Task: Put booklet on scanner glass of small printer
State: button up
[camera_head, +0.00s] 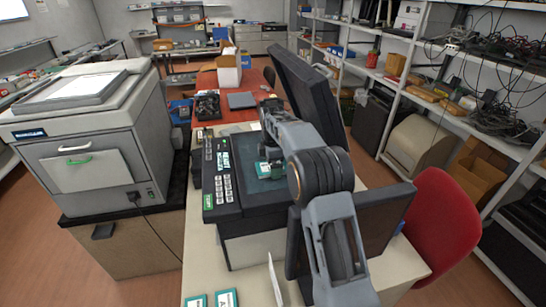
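The small printer (228,208) stands on the light table in the middle, with its dark lid (306,92) raised. Its dark scanner glass (258,188) faces up beside a button panel. A teal and white booklet (264,171) is at the glass, under my gripper (269,158). I cannot tell whether it rests on the glass or is held just above it. My arm hides part of the glass and of the booklet. The fingers are small and partly hidden, so their grip on the booklet is unclear.
More teal and white booklets or boxes (226,298) lie at the table's front edge. A large grey printer (90,140) stands at left. A dark panel (388,222) and a red chair (440,225) are at right. Shelves line the right wall. A red table (238,127) is behind.

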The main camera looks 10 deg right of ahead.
notch_tip(320, 180, up, 12)
jog(key=shift+b, duration=0.3)
jog(key=shift+d, duration=0.1)
dwell(0.4)
